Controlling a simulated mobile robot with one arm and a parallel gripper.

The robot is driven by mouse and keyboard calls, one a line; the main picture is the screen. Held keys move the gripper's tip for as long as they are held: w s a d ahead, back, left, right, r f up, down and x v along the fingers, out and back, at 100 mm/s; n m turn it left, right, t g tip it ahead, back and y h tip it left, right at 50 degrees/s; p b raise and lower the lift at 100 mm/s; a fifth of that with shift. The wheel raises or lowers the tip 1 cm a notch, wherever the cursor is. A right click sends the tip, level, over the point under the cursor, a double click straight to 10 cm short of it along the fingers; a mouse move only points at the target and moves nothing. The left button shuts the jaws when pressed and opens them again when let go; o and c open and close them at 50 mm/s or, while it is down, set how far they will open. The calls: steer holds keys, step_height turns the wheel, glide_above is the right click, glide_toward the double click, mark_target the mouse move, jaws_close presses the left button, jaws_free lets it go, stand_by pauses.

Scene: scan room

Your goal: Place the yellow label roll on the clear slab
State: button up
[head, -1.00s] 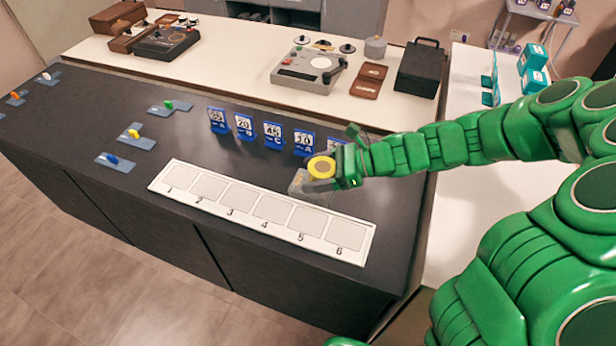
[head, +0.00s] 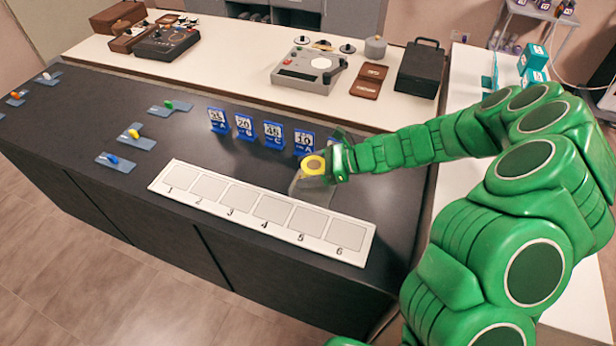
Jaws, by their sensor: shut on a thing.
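The yellow label roll (head: 314,165) is a short yellow ring with a darker centre. It is at the tip of my gripper (head: 326,163), which is shut on it above the dark counter (head: 240,165). A see-through grey piece (head: 310,188) shows just below the roll, behind the white numbered strip; it looks like the clear slab. The roll overlaps its upper part in the picture. I cannot tell whether they touch. My fingertips are small and partly hidden by the roll.
The white strip (head: 152,186) with numbered squares lies in front. Blue number cards (head: 273,134) stand behind and left of my gripper. Small blue plates with coloured pieces (head: 136,137) lie at the left. A pale back counter (head: 235,60) holds devices. The counter's middle left is clear.

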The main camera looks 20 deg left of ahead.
steer(key=shift+f, duration=1.4)
steer(key=shift+f, duration=0.15)
steer(key=o, duration=1.1)
steer(key=shift+r, duration=0.2)
steer(key=v, duration=1.2)
